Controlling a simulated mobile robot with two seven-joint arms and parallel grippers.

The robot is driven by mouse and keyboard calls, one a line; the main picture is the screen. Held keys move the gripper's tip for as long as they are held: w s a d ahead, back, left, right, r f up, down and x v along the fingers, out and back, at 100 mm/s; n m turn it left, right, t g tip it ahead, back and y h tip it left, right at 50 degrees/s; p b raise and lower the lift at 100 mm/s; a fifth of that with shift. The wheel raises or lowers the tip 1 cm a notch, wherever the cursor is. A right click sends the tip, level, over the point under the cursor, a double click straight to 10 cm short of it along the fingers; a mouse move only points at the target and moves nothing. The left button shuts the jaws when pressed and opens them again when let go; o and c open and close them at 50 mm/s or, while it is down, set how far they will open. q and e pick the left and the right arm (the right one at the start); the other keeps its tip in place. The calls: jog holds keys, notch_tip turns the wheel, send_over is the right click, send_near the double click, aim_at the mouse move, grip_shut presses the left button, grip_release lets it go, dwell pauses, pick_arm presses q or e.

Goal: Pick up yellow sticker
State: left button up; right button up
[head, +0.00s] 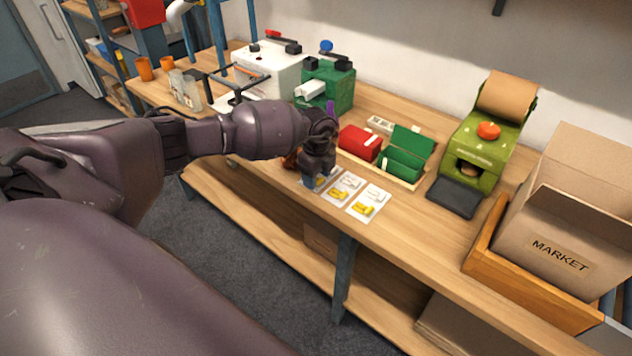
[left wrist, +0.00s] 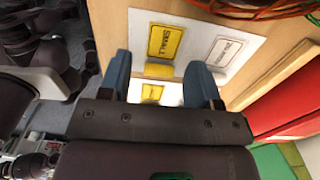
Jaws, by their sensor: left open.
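Yellow stickers lie on white cards near the table's front edge in the head view, one in the middle (head: 340,194) and one at the right (head: 363,208). My left gripper (head: 311,181) is over the left end of this row and partly hides the stickers there. In the left wrist view, my left gripper (left wrist: 160,66) is open, its two blue fingers apart with nothing held. A yellow sticker marked "SMALL" (left wrist: 165,41) lies just beyond the fingertips, with more yellow between the fingers. A white sticker (left wrist: 223,52) lies to its right. My right gripper is not in view.
Behind the cards stand a red box (head: 360,142) and a green box (head: 404,153) in a wooden tray. A green machine (head: 474,150) and a cardboard box marked "MARKET" (head: 565,220) stand to the right. A red net (left wrist: 262,8) lies close to the cards.

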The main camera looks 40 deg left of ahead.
pick_arm(q)
jog(key=shift+f, duration=0.25)
jog(key=c, duration=0.9)
jog(key=shift+c, duration=0.6)
jog(key=shift+r, duration=0.1)
